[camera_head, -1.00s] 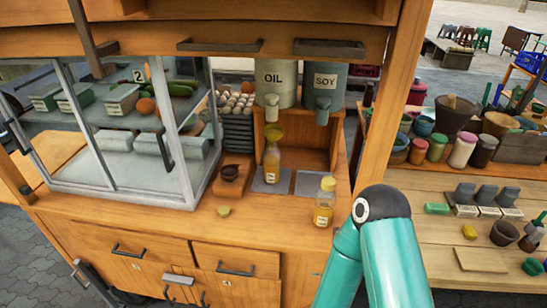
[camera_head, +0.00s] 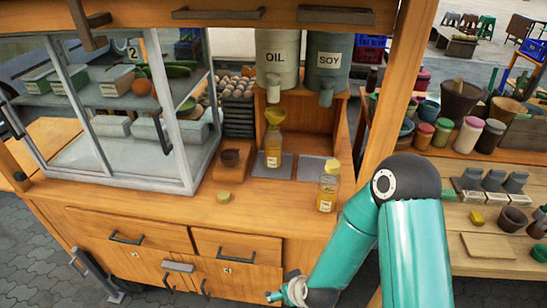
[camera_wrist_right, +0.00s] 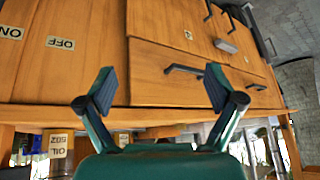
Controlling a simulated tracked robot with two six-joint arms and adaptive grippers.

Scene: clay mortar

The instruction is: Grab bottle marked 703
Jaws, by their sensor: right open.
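A yellow-capped bottle (camera_head: 328,187) with amber contents stands upright near the counter's front right edge. A second bottle (camera_head: 273,147) with amber contents and a yellow funnel-like top stands under the OIL dispenser. Both carry small pale labels, too small to read, so I cannot tell which is marked 703. My right gripper (camera_wrist_right: 158,85) is open and empty, facing the cart's drawer fronts. My left gripper is not in view.
The OIL dispenser (camera_head: 278,60) and SOY dispenser (camera_head: 327,62) hang above the counter (camera_head: 270,205). A glass case (camera_head: 125,110) stands at left. A small yellow cap (camera_head: 224,197) lies on the counter. A wooden post (camera_head: 398,85) rises at right, before shelves of jars.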

